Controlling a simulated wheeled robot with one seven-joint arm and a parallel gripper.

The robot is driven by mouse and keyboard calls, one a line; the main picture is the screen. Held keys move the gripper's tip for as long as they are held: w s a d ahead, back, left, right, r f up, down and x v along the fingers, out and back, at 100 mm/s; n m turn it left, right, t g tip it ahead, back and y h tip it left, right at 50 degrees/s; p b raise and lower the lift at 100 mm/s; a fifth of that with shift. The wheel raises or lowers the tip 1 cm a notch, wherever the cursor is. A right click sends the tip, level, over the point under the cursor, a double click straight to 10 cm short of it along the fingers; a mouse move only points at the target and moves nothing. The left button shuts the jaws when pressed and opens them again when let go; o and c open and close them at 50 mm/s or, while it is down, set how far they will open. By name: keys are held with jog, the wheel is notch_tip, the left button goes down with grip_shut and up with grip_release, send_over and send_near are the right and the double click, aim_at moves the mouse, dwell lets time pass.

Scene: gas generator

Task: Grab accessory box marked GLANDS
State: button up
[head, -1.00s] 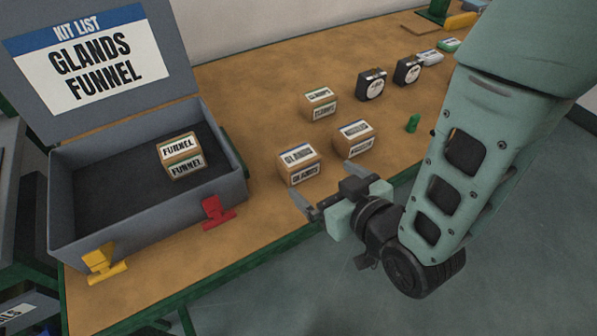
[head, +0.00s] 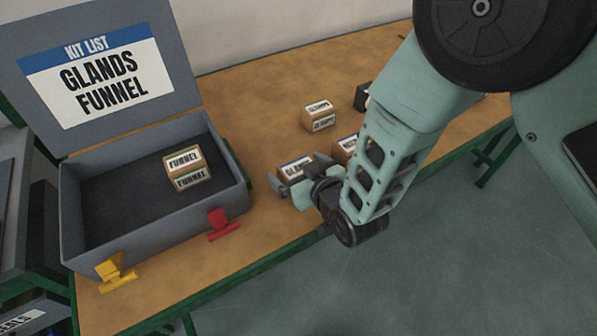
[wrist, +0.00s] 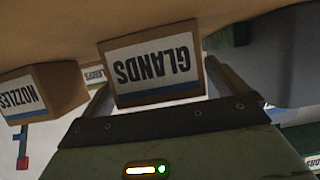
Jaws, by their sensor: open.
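The GLANDS box (head: 291,166), a brown carton with a white and blue label, stands on the workbench right of the open case. In the head view my gripper partly hides it. In the wrist view the GLANDS box (wrist: 155,66) shows its label upside down, between the two fingers. My gripper (head: 297,176) is open at the box's front side, with one finger to each side of it. In the wrist view my gripper (wrist: 158,80) shows a finger close beside each box edge; I cannot tell whether they touch it.
A NOZZLES box (wrist: 42,92) stands close beside one finger. The grey case (head: 88,232) holds a FUNNEL box (head: 187,169); its lid (head: 105,85) lists GLANDS and FUNNEL. Another carton (head: 319,115) stands farther back. Red (head: 221,224) and yellow (head: 115,272) latches are on the case front.

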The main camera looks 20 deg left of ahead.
jog(key=shift+c, duration=0.4)
jog(key=c, duration=1.1)
jog(key=shift+r, duration=0.1)
